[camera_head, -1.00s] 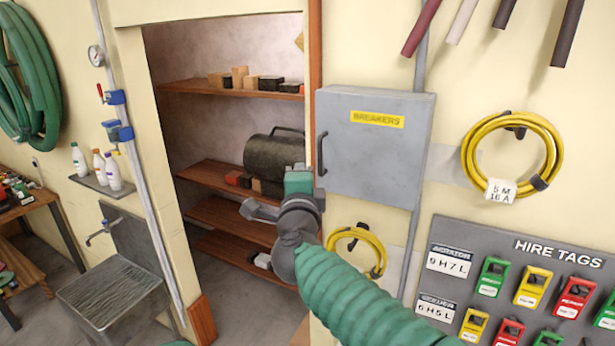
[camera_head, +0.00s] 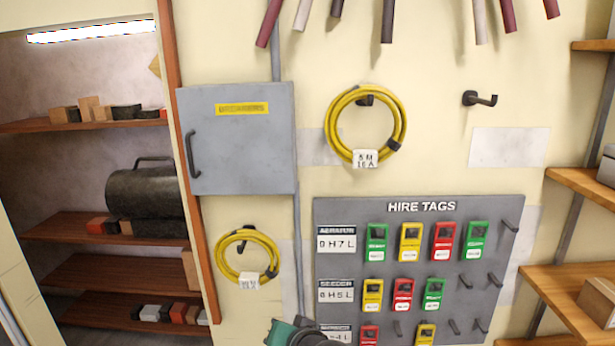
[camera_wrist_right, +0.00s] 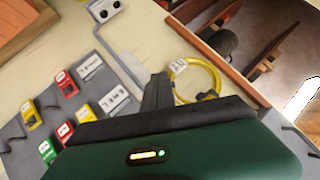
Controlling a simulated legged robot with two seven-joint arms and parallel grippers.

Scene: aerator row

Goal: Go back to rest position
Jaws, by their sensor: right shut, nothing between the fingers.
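My right gripper (camera_wrist_right: 157,92) shows in the right wrist view as a dark finger pair above its green body, shut and empty. It points at the wall, with a yellow cable coil beyond it. My left gripper is in neither view.
The hire tags board (camera_head: 503,233) with several coloured tags fills the lower right wall. A grey breaker box (camera_head: 240,150) and two yellow coils (camera_head: 332,122) (camera_head: 223,259) are beside it. A shelved alcove (camera_head: 75,228) opens at left; wooden shelves (camera_head: 563,283) stand at right.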

